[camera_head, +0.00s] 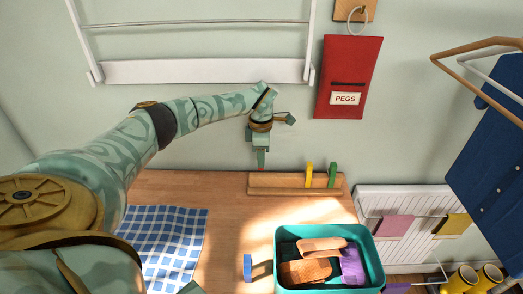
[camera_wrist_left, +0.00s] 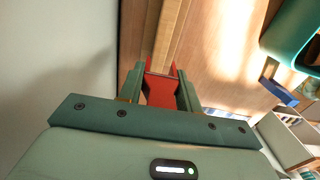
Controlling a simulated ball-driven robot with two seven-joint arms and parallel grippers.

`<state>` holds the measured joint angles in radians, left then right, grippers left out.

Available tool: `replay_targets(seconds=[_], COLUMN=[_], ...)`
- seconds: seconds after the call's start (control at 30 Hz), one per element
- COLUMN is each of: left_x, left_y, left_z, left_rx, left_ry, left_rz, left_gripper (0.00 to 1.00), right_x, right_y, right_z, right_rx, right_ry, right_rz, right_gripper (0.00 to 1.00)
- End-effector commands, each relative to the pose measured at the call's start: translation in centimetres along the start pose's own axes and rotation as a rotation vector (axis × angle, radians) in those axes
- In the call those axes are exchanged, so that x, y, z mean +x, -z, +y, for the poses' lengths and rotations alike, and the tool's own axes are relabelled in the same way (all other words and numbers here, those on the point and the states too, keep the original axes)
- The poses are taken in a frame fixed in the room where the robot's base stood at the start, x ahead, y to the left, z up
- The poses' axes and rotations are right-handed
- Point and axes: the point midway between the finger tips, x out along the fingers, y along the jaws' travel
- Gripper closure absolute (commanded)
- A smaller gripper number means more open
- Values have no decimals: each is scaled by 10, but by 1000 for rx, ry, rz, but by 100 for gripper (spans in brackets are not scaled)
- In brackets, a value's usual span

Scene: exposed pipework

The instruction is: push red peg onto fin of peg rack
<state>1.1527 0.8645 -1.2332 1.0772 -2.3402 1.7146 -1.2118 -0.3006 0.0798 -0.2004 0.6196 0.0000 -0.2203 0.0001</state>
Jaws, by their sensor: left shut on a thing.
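My left gripper (camera_head: 261,164) points down over the left end of the wooden peg rack (camera_head: 283,191), close to the wall. It is shut on the red peg, and only a small red bit of it shows below the fingertips in the head view. In the left wrist view the red peg (camera_wrist_left: 160,92) sits between both fingers of the left gripper (camera_wrist_left: 161,88), with the wooden rack (camera_wrist_left: 175,32) just beyond it. Whether the peg touches the fin I cannot tell. A yellow peg (camera_head: 309,174) and a green peg (camera_head: 333,174) stand on the rack's right part. My right gripper is out of view.
A checked blue cloth (camera_head: 170,240) lies at left. A red PEGS pouch (camera_head: 348,75) and a white drying rack (camera_head: 200,71) hang on the wall.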

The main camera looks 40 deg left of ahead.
Motion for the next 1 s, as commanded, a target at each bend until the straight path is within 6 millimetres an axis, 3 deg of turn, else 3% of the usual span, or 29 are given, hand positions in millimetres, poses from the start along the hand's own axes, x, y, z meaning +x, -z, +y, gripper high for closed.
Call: replay_targets(seconds=[0.4,1.0], left_x=[38,45], left_y=[0,0], left_z=[0,0], left_rx=[1,1], left_ry=[0,0], left_rz=[1,0], left_gripper=[87,87], right_x=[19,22], right_y=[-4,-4], right_z=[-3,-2], right_rx=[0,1], right_ry=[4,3], right_rz=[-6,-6], right_gripper=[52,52])
